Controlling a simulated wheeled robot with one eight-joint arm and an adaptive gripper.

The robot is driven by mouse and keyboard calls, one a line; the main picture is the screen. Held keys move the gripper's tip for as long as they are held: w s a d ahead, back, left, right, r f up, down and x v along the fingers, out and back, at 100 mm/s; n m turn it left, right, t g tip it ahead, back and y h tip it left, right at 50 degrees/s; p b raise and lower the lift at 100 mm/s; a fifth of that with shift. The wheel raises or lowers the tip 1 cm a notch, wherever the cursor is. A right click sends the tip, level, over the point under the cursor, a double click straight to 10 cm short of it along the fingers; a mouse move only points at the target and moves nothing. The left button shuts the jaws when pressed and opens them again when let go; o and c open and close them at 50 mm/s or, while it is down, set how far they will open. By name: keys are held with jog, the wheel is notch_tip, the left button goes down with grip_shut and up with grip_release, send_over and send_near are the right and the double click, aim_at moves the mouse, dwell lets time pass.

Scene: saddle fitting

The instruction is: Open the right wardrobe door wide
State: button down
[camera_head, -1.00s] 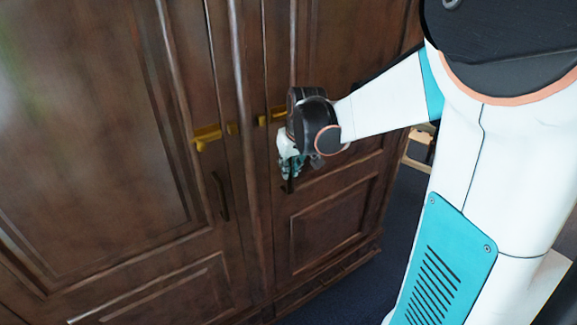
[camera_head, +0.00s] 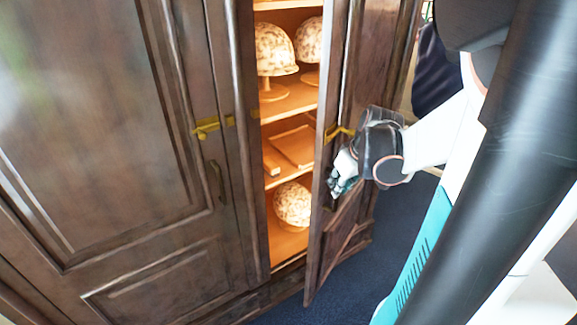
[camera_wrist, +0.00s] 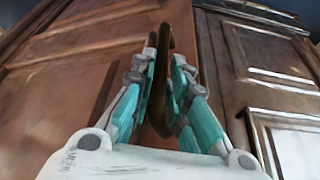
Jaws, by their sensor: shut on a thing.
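The right wardrobe door (camera_head: 338,235) stands partly open, swung outward from the frame, with a lit gap at its left edge. My gripper (camera_head: 341,178) is at this door's outer face. In the wrist view my gripper (camera_wrist: 164,88) is shut on the dark door handle (camera_wrist: 160,80), which runs between the teal fingers. The same view shows the brown panels of the right door (camera_wrist: 85,75) behind the fingers. In the head view the handle is hidden by my gripper. A brass latch piece (camera_head: 338,132) sits on the door above my gripper.
The left wardrobe door (camera_head: 110,120) is closed, with its own dark handle (camera_head: 216,182) and brass latch (camera_head: 207,127). Inside, shelves (camera_head: 290,105) hold speckled rounded helmet-like items (camera_head: 275,50) and flat items. The dark blue floor (camera_head: 385,235) to the door's right looks clear.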

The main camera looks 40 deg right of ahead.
jog(key=s+d, duration=0.4)
jog(key=s, duration=0.4)
jog(key=shift+s+d+r+p, duration=0.15)
jog(key=shift+s+d+p, duration=0.2)
jog(key=shift+d, duration=0.05)
jog(key=c, duration=1.9)
grip_release()
jog(key=shift+d, duration=0.15)
jog(key=v, duration=0.8)
jog(key=shift+s+a, duration=0.15)
jog(key=shift+a, duration=0.1)
jog(key=shift+f, duration=0.2)
